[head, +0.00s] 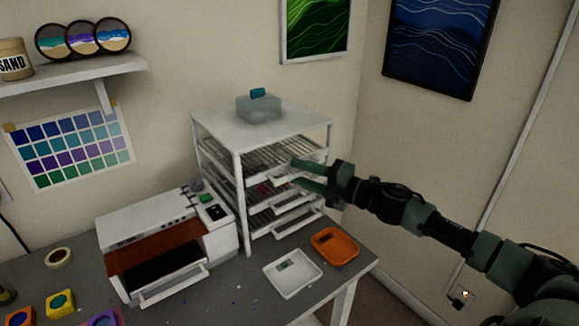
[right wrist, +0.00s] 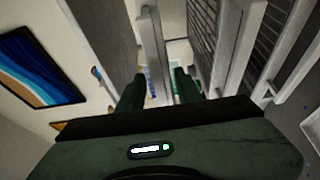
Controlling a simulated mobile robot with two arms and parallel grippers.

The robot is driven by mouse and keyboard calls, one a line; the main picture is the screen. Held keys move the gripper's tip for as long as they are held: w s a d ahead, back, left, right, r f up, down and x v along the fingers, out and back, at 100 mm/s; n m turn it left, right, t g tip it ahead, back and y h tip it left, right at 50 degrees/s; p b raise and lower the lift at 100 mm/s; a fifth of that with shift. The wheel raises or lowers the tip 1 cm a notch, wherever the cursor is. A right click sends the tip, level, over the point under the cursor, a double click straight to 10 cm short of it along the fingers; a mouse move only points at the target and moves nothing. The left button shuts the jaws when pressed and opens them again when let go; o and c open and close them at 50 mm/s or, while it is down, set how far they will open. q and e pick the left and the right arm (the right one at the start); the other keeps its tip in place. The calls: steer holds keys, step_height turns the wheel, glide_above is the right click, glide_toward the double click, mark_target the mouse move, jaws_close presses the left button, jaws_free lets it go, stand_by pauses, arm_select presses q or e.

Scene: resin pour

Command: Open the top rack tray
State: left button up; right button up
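The white drying rack (head: 222,128) stands at the back of the grey table and holds several wire trays one above another. The top rack tray (head: 265,152) shows just under the rack's top panel. My right gripper (head: 296,174) is at the front of the upper trays, reaching in from the right. Its two green fingers are apart. In the right wrist view the fingers (right wrist: 158,88) stand on either side of a white bar (right wrist: 153,50); I cannot tell whether they touch it or which tray it belongs to. My left gripper is out of view.
A clear box with a teal top (head: 259,108) sits on the rack. A white machine (head: 222,242) stands left of the rack. A white tray (head: 292,285) and an orange tray (head: 349,250) lie in front. A wall is at right.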

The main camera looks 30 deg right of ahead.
steer(key=shift+p+x, duration=0.6)
steer(key=shift+x, duration=1)
steer(key=c, duration=0.7)
jaws_close()
steer(key=shift+d+r, duration=0.1)
steer(key=shift+r, duration=0.05)
